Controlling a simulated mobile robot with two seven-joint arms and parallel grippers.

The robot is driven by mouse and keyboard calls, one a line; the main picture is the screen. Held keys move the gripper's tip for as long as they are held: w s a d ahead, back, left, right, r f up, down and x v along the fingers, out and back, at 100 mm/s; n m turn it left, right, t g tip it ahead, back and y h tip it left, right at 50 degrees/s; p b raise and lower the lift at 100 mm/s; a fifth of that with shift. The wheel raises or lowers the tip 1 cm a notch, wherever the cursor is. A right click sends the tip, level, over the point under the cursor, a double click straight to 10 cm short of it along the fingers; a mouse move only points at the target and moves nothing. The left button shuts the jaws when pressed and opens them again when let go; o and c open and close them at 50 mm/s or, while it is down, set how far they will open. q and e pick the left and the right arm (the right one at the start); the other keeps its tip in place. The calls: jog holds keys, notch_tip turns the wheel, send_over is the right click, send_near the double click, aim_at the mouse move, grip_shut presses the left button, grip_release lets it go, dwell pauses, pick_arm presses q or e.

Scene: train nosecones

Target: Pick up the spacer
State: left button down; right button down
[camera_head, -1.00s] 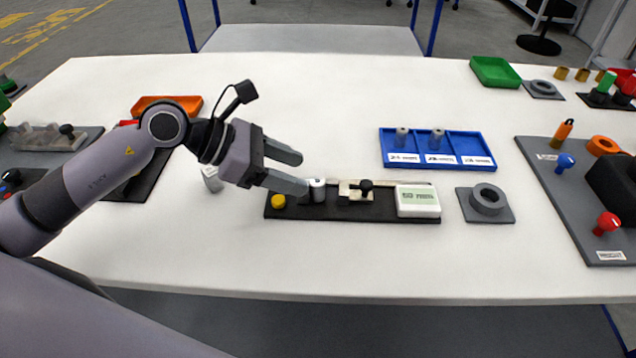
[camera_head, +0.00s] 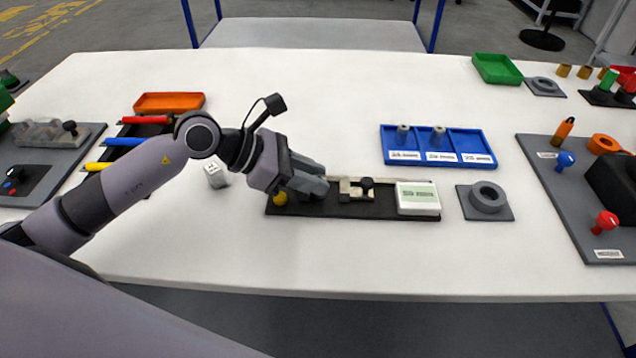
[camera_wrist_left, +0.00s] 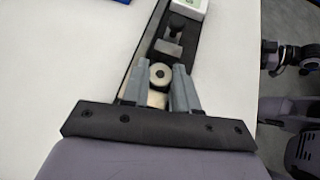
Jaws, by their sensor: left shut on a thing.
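The spacer (camera_wrist_left: 160,75) is a light grey cylinder with a dark hole in its top. In the left wrist view it sits between the two fingers of my left gripper (camera_wrist_left: 162,76), which is shut on it. In the head view my left gripper (camera_head: 318,186) is low over the left part of the black fixture (camera_head: 380,210), and its fingers hide the spacer. The spacer looks upright; whether it touches the fixture I cannot tell. A clamp-like part with a black knob (camera_head: 367,183) and a white display box (camera_head: 418,197) are on the same fixture. My right gripper is not seen.
A blue tray (camera_head: 437,161) with two grey cylinders in its left and middle compartments stands behind. A grey ring on a plate (camera_head: 487,198) is right of the fixture. A small white block (camera_head: 215,174) lies to the left. The table's front is clear.

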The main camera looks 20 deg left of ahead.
pick_arm(q)
jog(key=shift+r, duration=0.1)
notch_tip(320, 180, up, 20)
dwell(0.5)
